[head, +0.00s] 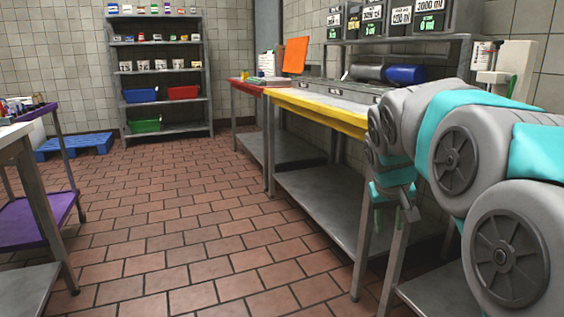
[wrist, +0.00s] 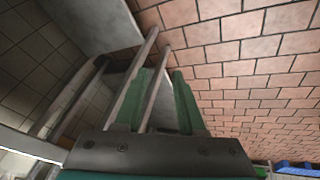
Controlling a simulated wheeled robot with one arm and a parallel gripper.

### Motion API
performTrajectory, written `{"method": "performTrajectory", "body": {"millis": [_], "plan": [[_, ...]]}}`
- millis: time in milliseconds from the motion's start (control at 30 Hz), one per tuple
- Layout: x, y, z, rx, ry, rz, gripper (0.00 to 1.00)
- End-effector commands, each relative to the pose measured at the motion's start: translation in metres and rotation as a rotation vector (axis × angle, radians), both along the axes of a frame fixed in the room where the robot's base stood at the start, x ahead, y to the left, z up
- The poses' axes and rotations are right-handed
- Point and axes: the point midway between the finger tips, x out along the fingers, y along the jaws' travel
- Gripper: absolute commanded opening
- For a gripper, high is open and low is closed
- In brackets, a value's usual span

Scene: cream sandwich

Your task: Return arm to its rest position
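My arm stretches along the right side of the head view, bent so that my gripper (head: 410,212) hangs low beside the yellow-edged work table (head: 327,116). In the wrist view my gripper (wrist: 160,75) shows two green fingers standing apart, with metal table legs and floor visible behind the gap. Nothing is held between the fingers. I cannot tell whether the gripper touches the table frame.
A red-edged table (head: 245,84) stands beyond the yellow one. A grey shelf rack (head: 160,103) with bins is at the back. A blue pallet (head: 78,147) lies back left. A purple-shelved cart (head: 30,222) stands left. The tiled floor (head: 190,220) between is clear.

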Motion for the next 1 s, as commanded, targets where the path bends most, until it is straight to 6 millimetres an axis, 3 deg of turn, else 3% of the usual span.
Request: {"method": "performTrajectory", "body": {"millis": [33,400,600,700,800,1000], "plan": [[-0.027,0.008,-0.009,0.015,0.04,0.01,0.39],[-0.224,0.056,-0.098,0.138,0.351,0.039,0.39],[-0.312,0.073,-0.133,0.198,0.476,0.03,0.39],[-0.337,0.079,-0.144,0.217,0.515,0.025,0.39],[-0.35,0.081,-0.149,0.225,0.532,0.023,0.39],[-0.352,0.082,-0.15,0.228,0.536,0.022,0.39]]}}
